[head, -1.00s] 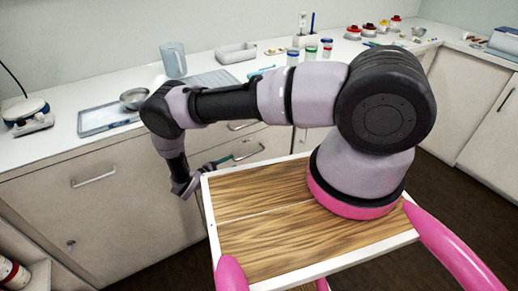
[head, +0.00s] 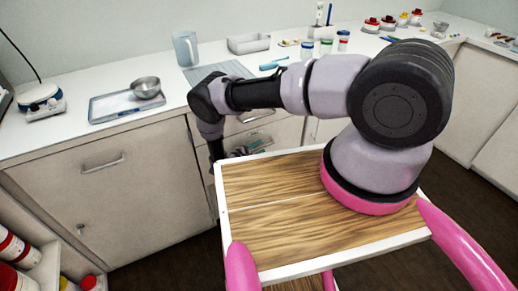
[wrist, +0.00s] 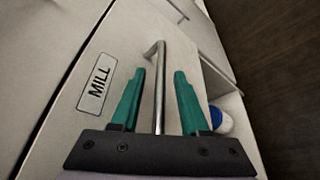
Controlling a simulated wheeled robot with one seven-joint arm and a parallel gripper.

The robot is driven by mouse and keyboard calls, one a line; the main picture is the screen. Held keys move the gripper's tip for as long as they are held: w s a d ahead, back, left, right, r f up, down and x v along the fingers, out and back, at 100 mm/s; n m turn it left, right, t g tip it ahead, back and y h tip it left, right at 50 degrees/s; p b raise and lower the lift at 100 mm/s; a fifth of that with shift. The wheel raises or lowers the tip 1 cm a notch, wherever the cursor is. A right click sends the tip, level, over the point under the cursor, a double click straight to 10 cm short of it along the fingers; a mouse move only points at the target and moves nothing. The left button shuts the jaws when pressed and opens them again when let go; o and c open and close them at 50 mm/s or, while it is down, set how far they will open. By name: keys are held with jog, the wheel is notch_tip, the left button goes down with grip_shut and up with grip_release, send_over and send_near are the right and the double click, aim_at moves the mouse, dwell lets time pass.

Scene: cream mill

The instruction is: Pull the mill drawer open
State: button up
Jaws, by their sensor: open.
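The mill drawer front (wrist: 112,62) is pale and carries a "MILL" label (wrist: 96,88), seen turned sideways in the wrist view. Its metal bar handle (wrist: 159,85) runs up the picture between the two green fingers of my gripper (wrist: 158,80). The fingers are apart, one on each side of the bar, with gaps visible on both sides. In the head view, my forearm reaches down to the cabinet fronts, and my wooden-topped base hides much of that area. I cannot tell from these views whether the drawer is out at all.
In the wrist view, a blue-and-white object (wrist: 221,120) sits in an opening beside the drawer front, with dark floor beyond. On the counter are a tray (head: 125,107), a metal bowl (head: 146,87) and a jug (head: 186,48). A cabinet door (head: 105,190) is at left.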

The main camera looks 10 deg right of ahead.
jog(key=shift+c, duration=0.3)
grip_shut()
dwell(1.2)
